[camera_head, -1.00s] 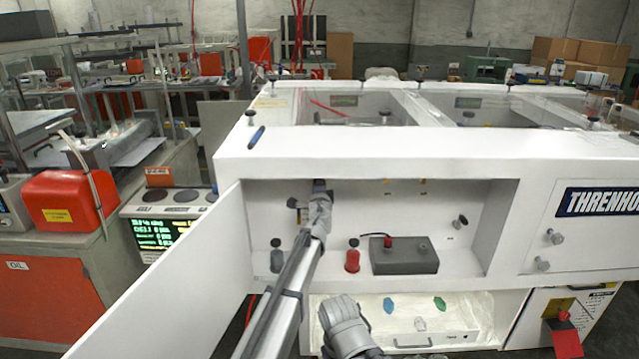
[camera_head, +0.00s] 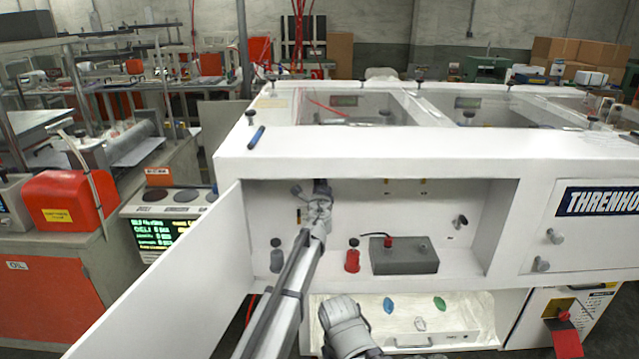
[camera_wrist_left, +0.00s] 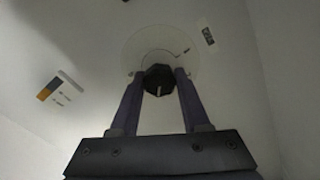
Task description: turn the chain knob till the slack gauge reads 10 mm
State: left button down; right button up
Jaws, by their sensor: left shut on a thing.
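The chain knob (camera_wrist_left: 158,80) is a dark, faceted knob with a pale mark on its face, in the middle of a pale round dial plate (camera_wrist_left: 150,48) on the compartment's back wall. My left gripper (camera_wrist_left: 157,77) has one finger on each side of the knob and is shut on it. In the head view my left arm reaches into the open compartment, and my left gripper (camera_head: 321,187) hides most of the knob. A small plate with an orange end (camera_wrist_left: 47,93) is left of the dial and a dark label (camera_wrist_left: 208,36) is right of it; neither is readable. I cannot make out a gauge reading.
The open white door (camera_head: 185,275) stands left of my arm. Inside the compartment are a red knobbed canister (camera_head: 352,261), a grey box (camera_head: 404,258) and a grey canister (camera_head: 277,260). Below is an open white drawer (camera_head: 440,338).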

dwell(0.4)
pick_arm(q)
jog(key=shift+c, duration=1.9)
grip_release()
jog(key=shift+s, duration=0.1)
jog(key=s, duration=0.7)
jog(key=shift+s, duration=0.3)
